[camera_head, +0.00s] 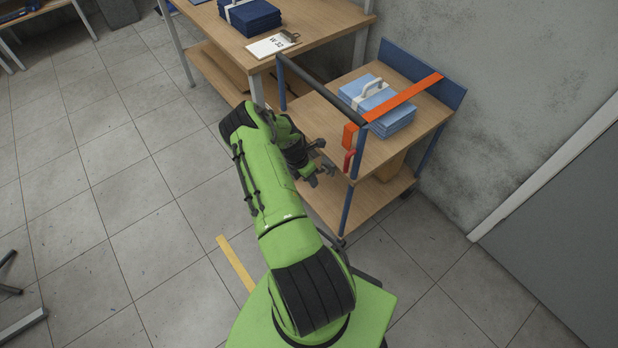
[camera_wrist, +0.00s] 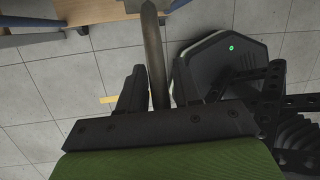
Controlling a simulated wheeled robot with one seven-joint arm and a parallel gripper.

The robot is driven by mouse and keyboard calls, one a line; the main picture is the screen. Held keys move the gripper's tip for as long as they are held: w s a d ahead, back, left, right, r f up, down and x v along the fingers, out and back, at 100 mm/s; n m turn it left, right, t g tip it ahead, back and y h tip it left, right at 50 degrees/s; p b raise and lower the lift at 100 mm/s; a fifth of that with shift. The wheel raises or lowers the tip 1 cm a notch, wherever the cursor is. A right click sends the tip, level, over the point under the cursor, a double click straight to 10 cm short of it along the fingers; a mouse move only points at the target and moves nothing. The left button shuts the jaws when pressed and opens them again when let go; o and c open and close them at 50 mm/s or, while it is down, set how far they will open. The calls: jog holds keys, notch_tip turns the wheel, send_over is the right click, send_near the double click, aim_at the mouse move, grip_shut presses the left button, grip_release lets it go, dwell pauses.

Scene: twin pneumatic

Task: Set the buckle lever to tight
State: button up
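An orange strap (camera_head: 404,97) runs over the light blue stack (camera_head: 378,103) on the cart. At its near end an orange buckle piece (camera_head: 349,135) hangs by the cart's near corner post. A red lever (camera_head: 348,161) sits just below it; its exact angle is too small to tell. My gripper (camera_head: 322,174) is left of the lever and slightly lower in the head view, apart from it. In the wrist view my gripper (camera_wrist: 158,90) has its fingers apart. A grey-brown bar (camera_wrist: 153,45) shows between them; I cannot tell its depth. The lever is not recognisable there.
The cart's wooden top (camera_head: 322,110) has a dark handle bar (camera_head: 318,90) along its left end and a blue end panel (camera_head: 425,75) at the far right. A wooden table (camera_head: 330,20) stands behind. Open tiled floor lies to the left.

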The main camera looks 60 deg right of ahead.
jog(key=shift+o, duration=0.5)
jog(key=shift+r, duration=0.15)
jog(key=p+v, duration=0.2)
jog(key=v, duration=1.3)
jog(key=shift+w+r, duration=0.15)
jog(key=shift+r, duration=0.1)
jog(key=shift+a, duration=0.1)
